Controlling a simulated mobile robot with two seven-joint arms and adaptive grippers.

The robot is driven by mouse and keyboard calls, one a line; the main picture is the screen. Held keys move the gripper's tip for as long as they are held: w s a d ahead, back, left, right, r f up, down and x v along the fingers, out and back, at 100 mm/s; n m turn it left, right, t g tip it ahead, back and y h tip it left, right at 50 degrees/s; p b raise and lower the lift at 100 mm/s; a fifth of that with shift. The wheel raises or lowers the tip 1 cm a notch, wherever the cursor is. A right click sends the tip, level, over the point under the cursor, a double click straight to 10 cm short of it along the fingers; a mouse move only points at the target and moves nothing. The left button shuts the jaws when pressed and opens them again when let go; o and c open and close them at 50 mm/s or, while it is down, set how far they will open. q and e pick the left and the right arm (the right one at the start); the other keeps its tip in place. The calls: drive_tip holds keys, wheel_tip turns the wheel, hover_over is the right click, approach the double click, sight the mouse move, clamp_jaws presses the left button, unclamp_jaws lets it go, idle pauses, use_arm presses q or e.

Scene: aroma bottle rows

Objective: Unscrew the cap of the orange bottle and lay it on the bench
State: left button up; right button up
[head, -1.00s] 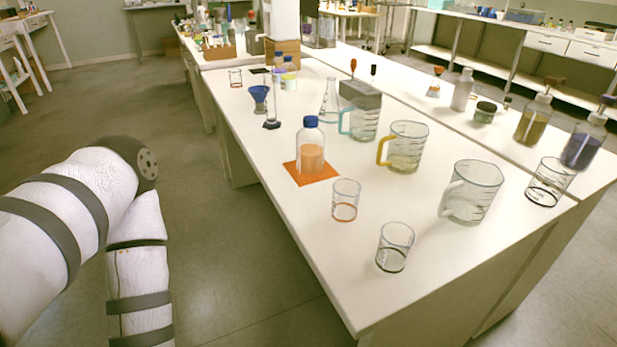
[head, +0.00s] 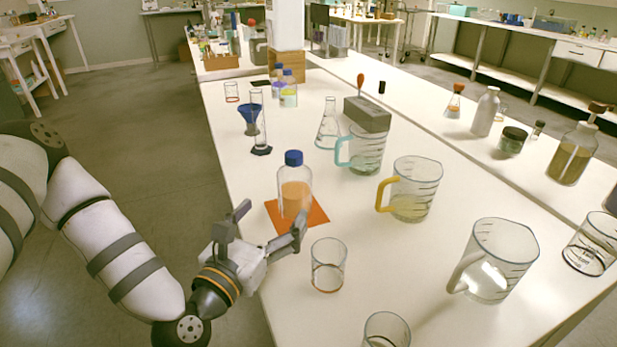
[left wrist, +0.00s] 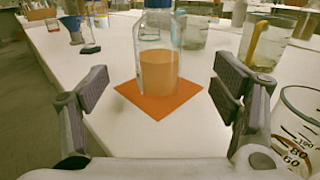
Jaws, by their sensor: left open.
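The orange bottle (head: 295,196) stands upright on an orange square mat (head: 319,216) near the bench's left edge. It is clear, partly filled with orange liquid, and has a blue cap (head: 293,158) on top. My left gripper (head: 270,220) is open and empty, in front of the bottle and apart from it. In the left wrist view the bottle (left wrist: 158,68) stands beyond and between the two open fingers (left wrist: 160,85), and only the bottom of its cap (left wrist: 158,3) shows at the top edge. My right gripper is not in view.
The white bench (head: 232,180) has a clear strip left of the mat. An empty beaker (head: 328,265) stands close to my left gripper's right side. A yellow-handled jug (head: 415,190), a teal-handled jug (head: 366,150) and a graduated cylinder (head: 259,125) stand around the bottle.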

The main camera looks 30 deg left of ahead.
sight(288, 176)
use_arm(q)
drive_tip(key=w, duration=0.6)
drive_tip(key=w+a, duration=0.1)
drive_tip(key=w, duration=0.3)
drive_tip(key=shift+w+r, duration=0.1)
drive_tip(key=shift+r, duration=0.1)
drive_tip(key=c, duration=1.7)
drive_tip(key=shift+r+p, duration=0.2)
drive_tip(key=shift+p, duration=0.1)
drive_tip(key=shift+c, duration=0.2)
wheel_tip(288, 176, up, 3)
drive_tip(key=shift+f, duration=0.1)
drive_tip(key=s+a+r+p, duration=0.5)
drive_tip(key=s+r, duration=0.4)
drive_tip(key=s, duration=0.3)
drive_tip(key=shift+s+a+r, duration=0.25)
drive_tip(key=shift+s+r, duration=0.15)
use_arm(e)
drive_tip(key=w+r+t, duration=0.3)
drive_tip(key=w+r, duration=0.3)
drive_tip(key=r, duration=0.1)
use_arm(q)
drive_tip(key=o, duration=0.9)
drive_tip(key=c, duration=1)
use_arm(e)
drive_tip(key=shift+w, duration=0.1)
